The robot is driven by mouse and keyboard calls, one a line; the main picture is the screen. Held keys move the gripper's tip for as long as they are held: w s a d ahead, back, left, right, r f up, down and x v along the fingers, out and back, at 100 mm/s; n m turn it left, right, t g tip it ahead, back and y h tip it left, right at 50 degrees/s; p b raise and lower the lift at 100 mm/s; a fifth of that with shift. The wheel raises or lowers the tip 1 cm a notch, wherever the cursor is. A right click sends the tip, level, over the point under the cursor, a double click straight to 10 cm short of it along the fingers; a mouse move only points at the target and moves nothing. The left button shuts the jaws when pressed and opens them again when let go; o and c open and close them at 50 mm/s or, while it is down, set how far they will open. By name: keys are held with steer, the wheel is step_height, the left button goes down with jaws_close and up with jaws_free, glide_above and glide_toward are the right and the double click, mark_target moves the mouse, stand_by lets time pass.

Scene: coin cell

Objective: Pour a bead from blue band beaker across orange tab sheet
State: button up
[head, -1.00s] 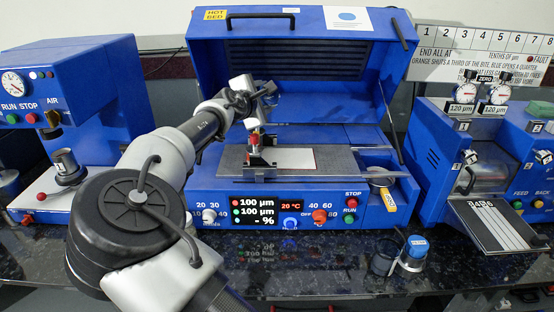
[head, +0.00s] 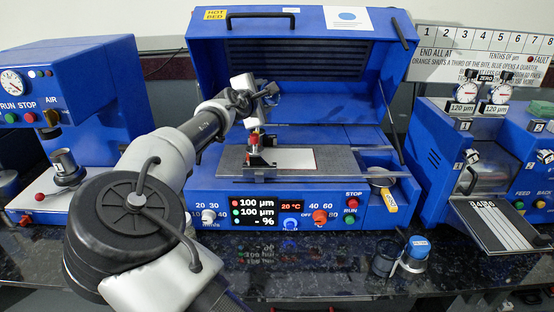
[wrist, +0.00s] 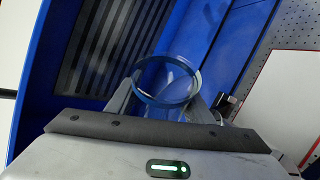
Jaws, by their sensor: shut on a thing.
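My gripper (wrist: 167,88) is shut on a clear beaker with a blue band (wrist: 163,102), seen in the wrist view between the fingers. The beaker's contents cannot be made out. In the head view my gripper (head: 266,92) is raised above the hot bed, and the beaker is too small there to tell clearly. A white sheet (head: 301,160) lies on the grey bed plate, below and right of my gripper. It also shows at the right of the wrist view (wrist: 290,95). No orange tab can be made out on it.
A metal applicator with a red top (head: 257,156) stands at the sheet's left end. The raised blue lid (head: 300,80) stands behind my gripper. A blue-capped jar (head: 416,250) stands on the dark bench at front right. A blue roller machine (head: 485,170) is further right.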

steer(key=shift+r+m+t+b, duration=0.45)
steer(key=shift+m+b, duration=0.15)
steer(key=shift+b, duration=0.5)
stand_by(1.8)
